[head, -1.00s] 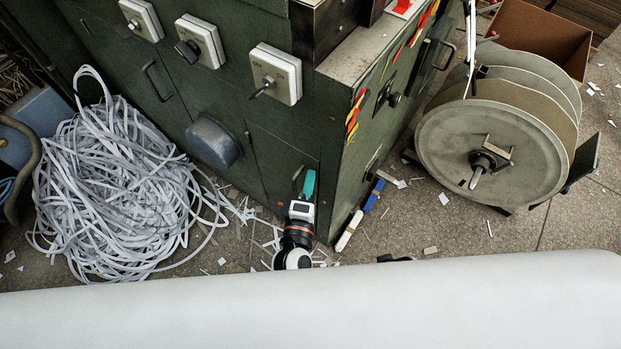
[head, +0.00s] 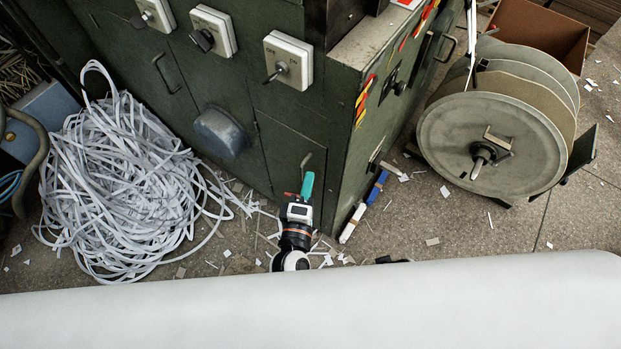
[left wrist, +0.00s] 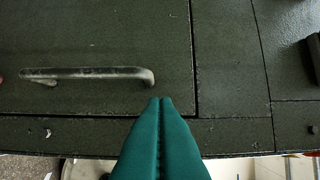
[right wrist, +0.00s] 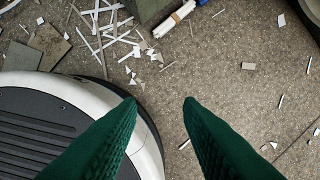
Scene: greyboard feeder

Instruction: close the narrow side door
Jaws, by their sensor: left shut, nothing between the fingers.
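The narrow door (head: 283,150) is a dark green panel low on the cabinet's front, beside its right corner. It looks nearly flush with the cabinet; a thin dark seam shows along its edge. Its bar handle (head: 306,160) also shows in the left wrist view (left wrist: 85,73). My left gripper (head: 307,184) has teal fingers, shut and empty, just below the handle in the head view. In the left wrist view its tips (left wrist: 160,99) are just beside the handle's right end; contact with the panel cannot be told. My right gripper (right wrist: 160,100) is open and empty above the floor.
A heap of white strips (head: 120,180) lies left of the cabinet. A large reel (head: 450,140) stands on the right, with a cardboard box (head: 540,35) behind it. Grey switch boxes (head: 288,60) and a rounded cover (head: 221,133) stick out of the cabinet. Paper scraps litter the floor.

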